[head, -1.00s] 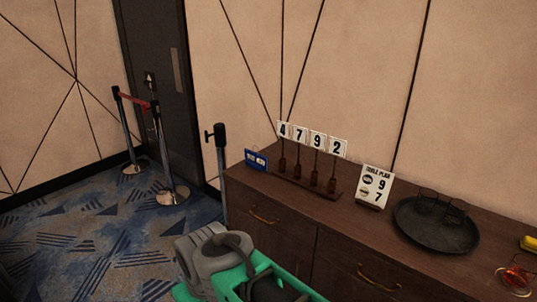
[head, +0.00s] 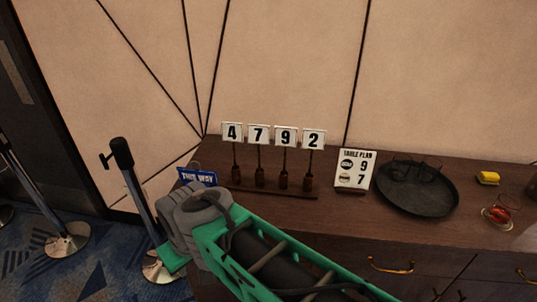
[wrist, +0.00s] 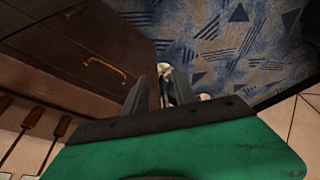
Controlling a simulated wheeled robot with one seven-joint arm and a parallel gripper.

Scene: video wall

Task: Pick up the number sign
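Number signs 4 (head: 232,133), 7 (head: 259,134), 9 (head: 286,136) and 2 (head: 314,139) are white squares on dark wooden handles. They stand upright in a row in a low wooden rack (head: 300,192) on the sideboard. A table plan card (head: 355,170) just right of them shows 9 and 7. My gripper (wrist: 162,80) shows two dark fingers apart with nothing held between them. In the head view my arm is left and in front of the rack, and hides the fingers. Sign handles (wrist: 34,118) show at lower left in the wrist view.
The dark sideboard (head: 420,235) also bears a blue sign (head: 197,177), a round black tray (head: 416,200) with glasses, a yellow item (head: 488,178) and a glass with red contents (head: 497,214). A barrier post (head: 136,190) stands left of the sideboard. The wall is close behind.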

